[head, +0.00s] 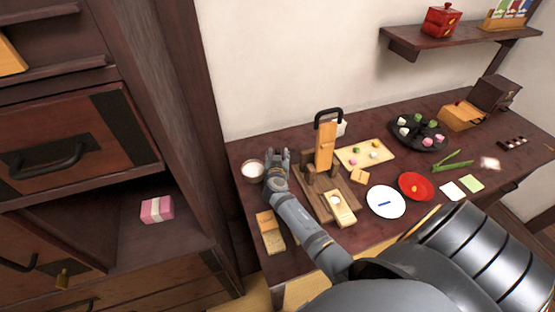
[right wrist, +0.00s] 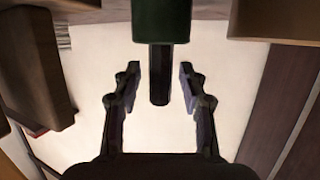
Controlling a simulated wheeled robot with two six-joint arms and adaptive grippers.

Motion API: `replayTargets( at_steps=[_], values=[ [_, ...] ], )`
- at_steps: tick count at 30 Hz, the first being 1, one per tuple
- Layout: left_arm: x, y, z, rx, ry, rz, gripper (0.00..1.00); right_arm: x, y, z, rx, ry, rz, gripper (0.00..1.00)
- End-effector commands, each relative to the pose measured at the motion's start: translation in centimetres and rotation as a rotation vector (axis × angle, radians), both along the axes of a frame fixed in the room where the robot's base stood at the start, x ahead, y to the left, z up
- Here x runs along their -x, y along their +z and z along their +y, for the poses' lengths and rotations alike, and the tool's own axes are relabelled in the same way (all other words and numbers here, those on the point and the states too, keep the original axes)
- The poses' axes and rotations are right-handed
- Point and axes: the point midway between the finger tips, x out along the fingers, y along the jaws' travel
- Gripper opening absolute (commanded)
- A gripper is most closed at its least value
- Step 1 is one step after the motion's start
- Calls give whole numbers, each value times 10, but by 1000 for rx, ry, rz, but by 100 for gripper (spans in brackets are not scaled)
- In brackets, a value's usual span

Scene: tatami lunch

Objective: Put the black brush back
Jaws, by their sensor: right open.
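My right gripper (head: 278,157) is at the left end of the long table, beside a white-filled bowl (head: 253,171). In the right wrist view the gripper (right wrist: 160,70) is open. A dark rod (right wrist: 159,78) hangs down from a thick dark green piece (right wrist: 161,18), its lower end between the two fingers, with a gap on each side. It may be the black brush, but I cannot tell for sure. I cannot make out the brush in the head view. My left gripper is not in view.
A wooden press (head: 325,146) with a black handle stands right of the gripper. A wooden box (head: 270,232) lies in front. A white plate (head: 385,202), red plate (head: 416,187) and dark round tray (head: 428,141) are farther right. A cabinet (head: 172,120) rises at left, holding a pink box (head: 157,209).

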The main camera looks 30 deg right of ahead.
Motion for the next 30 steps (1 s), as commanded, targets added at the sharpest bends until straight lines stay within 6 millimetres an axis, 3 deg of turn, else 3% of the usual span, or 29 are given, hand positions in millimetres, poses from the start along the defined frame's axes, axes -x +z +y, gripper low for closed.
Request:
replayTargets(
  at_steps=[9, 15, 30],
  values=[
    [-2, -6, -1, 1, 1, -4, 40, 59, 18, 44, -8, -1, 1, 42],
    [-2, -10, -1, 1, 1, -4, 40, 85, 30, 63, -5, 0, 0, 42],
    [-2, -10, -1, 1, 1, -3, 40, 92, 35, 67, -1, 0, -1, 42]
  ],
)
